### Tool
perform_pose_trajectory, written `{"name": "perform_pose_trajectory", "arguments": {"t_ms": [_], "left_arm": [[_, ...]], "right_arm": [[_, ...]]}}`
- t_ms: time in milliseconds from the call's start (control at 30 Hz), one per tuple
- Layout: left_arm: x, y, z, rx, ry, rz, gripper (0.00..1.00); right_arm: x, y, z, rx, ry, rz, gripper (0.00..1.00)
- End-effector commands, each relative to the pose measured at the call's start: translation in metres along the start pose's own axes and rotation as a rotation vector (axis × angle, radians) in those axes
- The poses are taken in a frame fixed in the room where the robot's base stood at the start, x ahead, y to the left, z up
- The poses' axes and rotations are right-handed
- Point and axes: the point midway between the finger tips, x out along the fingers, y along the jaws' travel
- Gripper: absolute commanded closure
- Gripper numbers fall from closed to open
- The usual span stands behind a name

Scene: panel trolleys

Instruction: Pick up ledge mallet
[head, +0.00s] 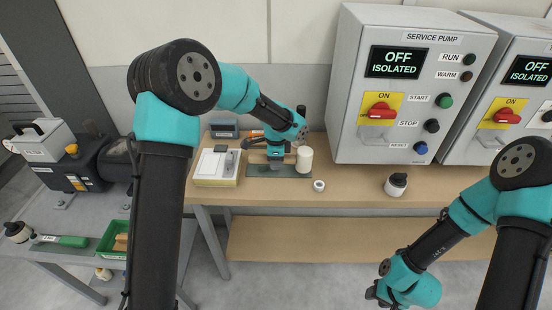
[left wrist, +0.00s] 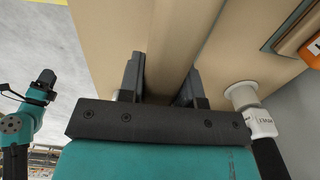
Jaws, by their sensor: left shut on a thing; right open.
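My left gripper (head: 277,152) is low over the back of the wooden bench, beside a white cylinder (head: 304,158). My right gripper (head: 378,293) is open and empty, low in front of the bench.
Grey control cabinets (head: 350,80) stand at the bench's back right. A white-and-yellow box (head: 217,168) sits left of my left gripper. A white ring (head: 319,185) and a black-topped jar (head: 396,184) stand near the front edge. A side table holds a green bin (head: 113,240).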

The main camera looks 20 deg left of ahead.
Motion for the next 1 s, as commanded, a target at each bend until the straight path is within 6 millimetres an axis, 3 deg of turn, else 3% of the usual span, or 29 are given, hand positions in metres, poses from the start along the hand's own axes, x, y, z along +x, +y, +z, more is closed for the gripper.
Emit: {"name": "perform_pose_trajectory", "arguments": {"t_ms": [400, 533, 733, 1000], "left_arm": [[-0.009, 0.091, -0.004, 0.002, 0.0, 0.0, 1.0], [-0.011, 0.113, -0.004, 0.002, 0.0, 0.0, 1.0], [-0.013, 0.13, -0.005, 0.001, 0.001, -0.001, 1.0], [-0.013, 0.133, -0.005, -0.001, 0.001, -0.001, 1.0]], "right_arm": [[0.0, 0.0, 0.0, 0.0, 0.0, 0.0, 0.57], [0.0, 0.0, 0.0, 0.0, 0.0, 0.0, 0.57], [0.0, 0.0, 0.0, 0.0, 0.0, 0.0, 0.57], [0.0, 0.0, 0.0, 0.0, 0.0, 0.0, 0.57]]}}
